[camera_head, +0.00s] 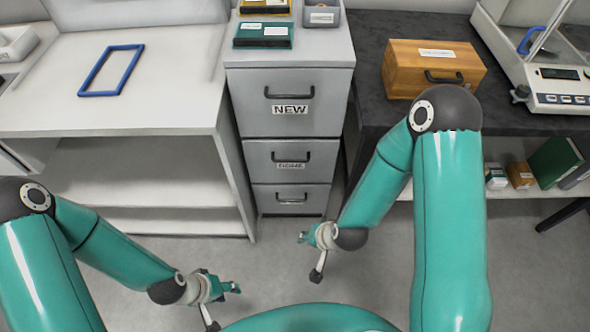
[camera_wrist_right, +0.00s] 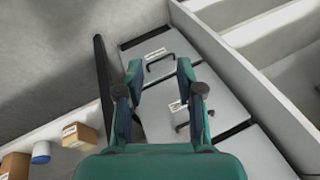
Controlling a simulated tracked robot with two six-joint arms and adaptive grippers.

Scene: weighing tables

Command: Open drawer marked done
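A grey cabinet (camera_head: 290,55) stands ahead with three closed drawers. The top drawer (camera_head: 290,108) is marked NEW. The middle drawer (camera_head: 265,158) has a dark bar handle and a small label that seems to read DONE. The bottom drawer (camera_head: 290,203) has a label too small to read. My right gripper (camera_head: 303,237) is low in front of the cabinet, apart from it. In the right wrist view it is open (camera_wrist_right: 158,68) and empty, with drawer fronts and two handles beyond its fingers. My left gripper (camera_head: 234,288) hangs further left and nearer; its opening is unclear.
A white table (camera_head: 110,110) with a blue frame (camera_head: 110,70) adjoins the cabinet on the left. A dark table (camera_head: 365,40) on the right bears a wooden box (camera_head: 430,70) and a balance (camera_head: 550,85). The floor before the cabinet is clear.

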